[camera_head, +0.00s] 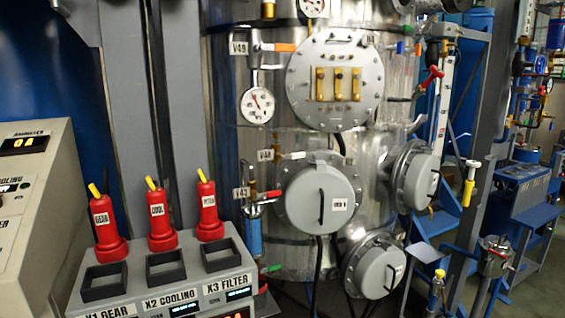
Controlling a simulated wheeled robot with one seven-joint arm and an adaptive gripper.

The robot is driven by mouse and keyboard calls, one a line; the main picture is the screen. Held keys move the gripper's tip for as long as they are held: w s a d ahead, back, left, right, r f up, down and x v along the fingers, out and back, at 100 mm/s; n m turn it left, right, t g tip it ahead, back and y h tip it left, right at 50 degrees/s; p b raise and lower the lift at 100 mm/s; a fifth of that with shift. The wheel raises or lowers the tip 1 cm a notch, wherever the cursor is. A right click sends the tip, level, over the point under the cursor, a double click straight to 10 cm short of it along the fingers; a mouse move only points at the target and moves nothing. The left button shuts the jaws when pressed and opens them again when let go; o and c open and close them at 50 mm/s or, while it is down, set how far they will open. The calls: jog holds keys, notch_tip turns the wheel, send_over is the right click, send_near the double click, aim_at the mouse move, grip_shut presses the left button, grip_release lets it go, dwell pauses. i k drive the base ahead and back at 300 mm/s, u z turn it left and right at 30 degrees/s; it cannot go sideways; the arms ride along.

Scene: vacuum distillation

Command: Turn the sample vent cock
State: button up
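A silver distillation column (235,140) fills the middle of the head view. Several small valves sit on its left side. One by the tag V49 (239,48) has an orange handle (285,47). One by the tag V43 (241,193) has a red handle (272,194) lying level above a blue cylinder (254,236). A small green handle (271,268) shows lower down. A red lever (431,77) tilts up at the upper right. I cannot tell which of these is the sample vent cock. My gripper is not in view.
A grey box (165,275) with three red plugs stands at front left, beside a beige console (40,200). Round flanged covers (318,195) stick out from the column. Open floor (545,275) shows at far right.

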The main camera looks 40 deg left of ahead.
aim_at(301, 154)
jog(key=k, duration=0.7)
jog(key=u, duration=0.95)
jog(key=i, duration=0.5)
